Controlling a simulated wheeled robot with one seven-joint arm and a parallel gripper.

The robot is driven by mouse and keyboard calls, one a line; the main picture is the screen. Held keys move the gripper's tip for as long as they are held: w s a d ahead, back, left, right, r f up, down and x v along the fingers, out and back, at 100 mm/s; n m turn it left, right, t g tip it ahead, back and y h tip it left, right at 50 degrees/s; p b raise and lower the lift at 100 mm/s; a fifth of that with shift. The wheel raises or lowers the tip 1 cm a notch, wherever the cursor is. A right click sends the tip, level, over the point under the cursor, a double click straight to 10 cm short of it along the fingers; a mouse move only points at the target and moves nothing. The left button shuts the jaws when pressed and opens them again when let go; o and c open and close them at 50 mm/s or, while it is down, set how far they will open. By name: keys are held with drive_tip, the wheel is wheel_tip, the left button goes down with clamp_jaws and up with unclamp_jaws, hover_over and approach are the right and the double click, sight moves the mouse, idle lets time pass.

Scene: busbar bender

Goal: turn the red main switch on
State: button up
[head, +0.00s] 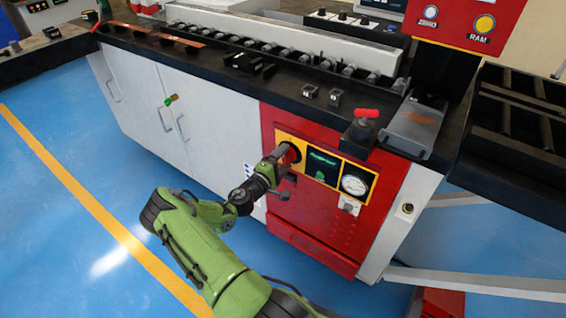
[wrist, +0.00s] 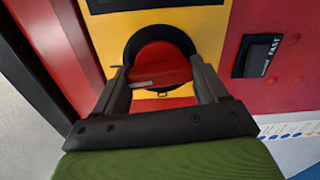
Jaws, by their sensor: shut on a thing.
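The red main switch (wrist: 160,62) is a round red knob in a black ring on a yellow plate. It fills the middle of the wrist view, with a small pale mark near its lower left. My gripper (wrist: 163,78) has one finger on each side of the knob and is shut on it. In the head view my gripper (head: 284,156) reaches the yellow panel (head: 285,137) on the red cabinet front from the left. There the gripper mostly hides the knob, and only part of the dark ring shows.
A green-lit display (head: 322,166) and a round gauge (head: 355,184) sit right of the switch. A black rocker marked FAST (wrist: 257,56) is close by in the wrist view. The blue floor in front is clear.

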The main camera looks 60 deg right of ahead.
drive_tip(key=shift+f+m, duration=0.1)
drive_tip(key=shift+m, duration=0.4)
drive_tip(key=shift+b, duration=0.3)
drive_tip(key=o, duration=1.1)
drive_tip(key=shift+c, duration=0.2)
drive_tip(key=w+a+p, duration=0.2)
drive_tip(key=a+p, duration=0.1)
drive_tip(key=a, duration=1.2)
drive_tip(key=shift+w+a, duration=0.2)
drive_tip(key=shift+a, duration=0.1)
